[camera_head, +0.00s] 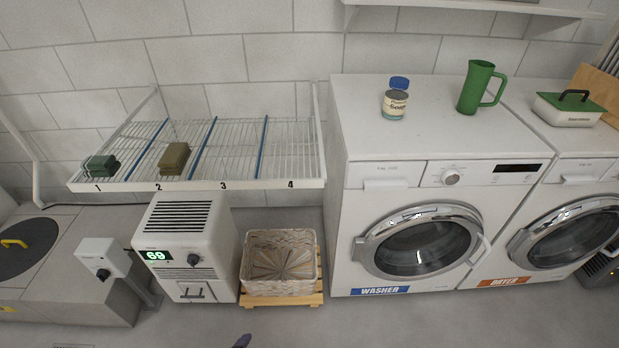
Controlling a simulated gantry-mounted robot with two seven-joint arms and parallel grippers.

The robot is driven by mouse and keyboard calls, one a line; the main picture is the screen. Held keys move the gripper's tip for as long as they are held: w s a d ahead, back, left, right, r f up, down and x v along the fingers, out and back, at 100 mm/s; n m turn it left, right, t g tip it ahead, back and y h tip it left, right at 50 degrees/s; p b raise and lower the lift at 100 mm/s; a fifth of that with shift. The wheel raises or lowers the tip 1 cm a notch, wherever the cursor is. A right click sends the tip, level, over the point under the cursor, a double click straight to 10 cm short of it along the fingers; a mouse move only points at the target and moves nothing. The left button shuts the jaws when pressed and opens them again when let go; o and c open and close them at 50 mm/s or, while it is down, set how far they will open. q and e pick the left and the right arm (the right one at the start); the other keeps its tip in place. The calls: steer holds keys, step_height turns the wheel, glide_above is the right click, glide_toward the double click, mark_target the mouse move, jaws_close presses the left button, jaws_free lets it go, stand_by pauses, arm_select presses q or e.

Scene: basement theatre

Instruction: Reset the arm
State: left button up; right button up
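Neither of my grippers shows clearly in the head view, and no arm of mine can be made out. A small dark purplish shape (242,341) is cut off by the bottom edge; I cannot tell what it is.
A wire rack (235,150) numbered 1 to 4 holds a dark green item (101,166) and an olive block (174,158). Below stand a white unit reading 69 (185,235) and a basket (260,284). A bottle (395,100) and green jug (475,88) stand on the washer (345,215). The dryer (600,190) is right.

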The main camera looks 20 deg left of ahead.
arm_select(q)
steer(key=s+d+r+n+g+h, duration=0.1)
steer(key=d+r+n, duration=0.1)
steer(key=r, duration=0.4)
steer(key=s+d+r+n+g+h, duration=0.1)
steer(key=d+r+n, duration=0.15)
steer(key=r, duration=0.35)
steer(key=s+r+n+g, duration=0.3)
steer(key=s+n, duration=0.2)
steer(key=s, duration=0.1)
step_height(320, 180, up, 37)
steer(key=p, duration=3.8)
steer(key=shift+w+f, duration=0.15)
